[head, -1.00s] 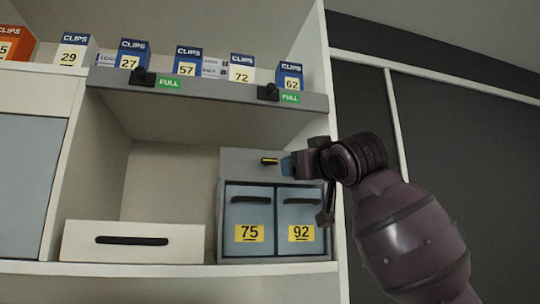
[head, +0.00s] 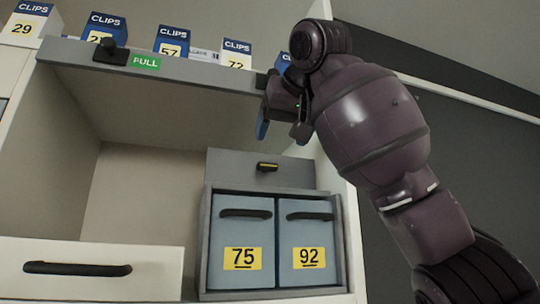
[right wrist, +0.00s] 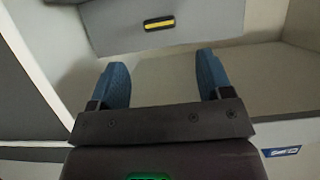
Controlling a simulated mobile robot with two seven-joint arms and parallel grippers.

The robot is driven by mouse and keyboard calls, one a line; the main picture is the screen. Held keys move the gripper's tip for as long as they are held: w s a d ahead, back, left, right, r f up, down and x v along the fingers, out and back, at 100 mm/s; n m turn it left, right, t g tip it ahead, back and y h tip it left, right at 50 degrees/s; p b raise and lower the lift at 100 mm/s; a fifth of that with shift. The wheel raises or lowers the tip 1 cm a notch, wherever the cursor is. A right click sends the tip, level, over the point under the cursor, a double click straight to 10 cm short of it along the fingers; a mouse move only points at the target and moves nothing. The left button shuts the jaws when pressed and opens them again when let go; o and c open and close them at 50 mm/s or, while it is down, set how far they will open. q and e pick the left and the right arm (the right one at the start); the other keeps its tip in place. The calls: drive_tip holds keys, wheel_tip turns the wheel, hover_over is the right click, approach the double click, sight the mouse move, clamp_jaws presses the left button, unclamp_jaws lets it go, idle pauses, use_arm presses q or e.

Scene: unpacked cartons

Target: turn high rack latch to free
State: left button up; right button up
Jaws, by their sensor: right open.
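A small black latch (head: 267,166) with a yellow stripe lies flat across a grey panel (head: 225,168) above two blue-grey boxes. It also shows in the right wrist view (right wrist: 160,23), beyond my fingertips and apart from them. My right gripper (head: 270,128) is above the latch in the head view, just under the shelf's grey front rail. In the right wrist view its two blue fingers (right wrist: 162,70) are spread wide with nothing between them. My left gripper is not in view.
The grey rail (head: 190,76) carries a black knob (head: 110,52) and a green label; clip cartons (head: 172,41) stand above. Boxes 75 (head: 242,235) and 92 (head: 308,235) sit below the panel. A white drawer (head: 100,268) is at left. The bay above it is empty.

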sight(267, 167)
drive_tip(key=p+x, duration=0.1)
drive_tip(key=x, duration=0.5)
drive_tip(key=shift+p+x, duration=0.45)
drive_tip(key=shift+x, duration=0.4)
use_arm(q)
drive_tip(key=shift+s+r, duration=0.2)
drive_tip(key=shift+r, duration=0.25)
use_arm(e)
drive_tip(key=c, duration=0.9)
